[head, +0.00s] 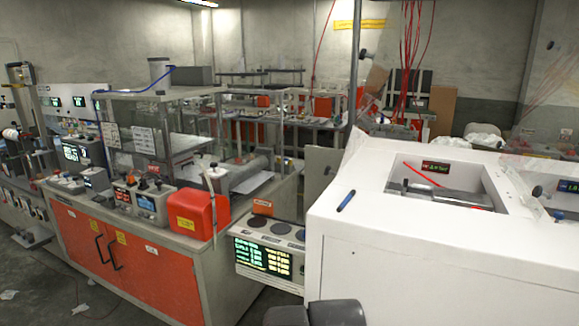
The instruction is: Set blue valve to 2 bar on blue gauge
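A small display with blue lit digits (567,186) shows at the right edge, behind the white machine. It may be the blue gauge; it is cut off by the frame and seems to start with 1, but I cannot read it surely. A small dark bluish piece (558,215) lies below it; I cannot tell whether it is the blue valve. No other blue valve can be made out. My gripper is not recognisable in view; only dark rounded parts, likely of my arm, show at the bottom edge.
An orange-doored bench (150,270) with a red box (197,212) and instruments stands left. A control panel (262,258) stands between them. Free grey floor shows at lower left.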

